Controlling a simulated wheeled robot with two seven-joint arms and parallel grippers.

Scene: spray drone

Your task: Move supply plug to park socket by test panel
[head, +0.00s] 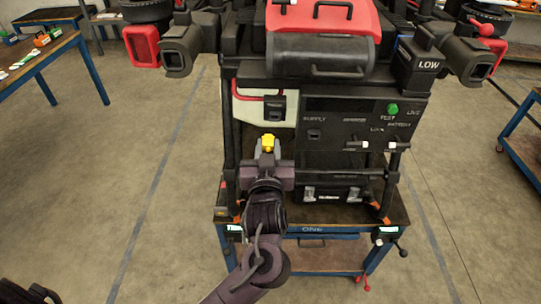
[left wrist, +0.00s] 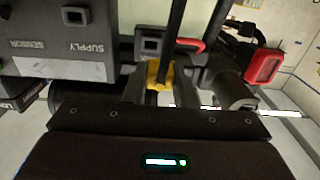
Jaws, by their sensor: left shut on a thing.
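My left gripper (head: 267,160) is shut on the yellow supply plug (head: 267,142), in front of the drone's lower left front. In the left wrist view the yellow plug (left wrist: 157,76) sits between the fingers. The black test panel (head: 350,112) is to the right of the gripper, with a green button (head: 392,109). The supply socket (left wrist: 75,15) by the SUPPLY label shows an open square face. Another black socket block (left wrist: 151,44), likely the park socket, is on the pale surface beside the panel; the plug is apart from both.
A red hose (head: 247,95) curves left of the panel near the pale tank. A blue-framed stand (head: 312,240) with a black case (head: 330,193) is below. A dark vertical post (head: 229,140) stands close left of the gripper.

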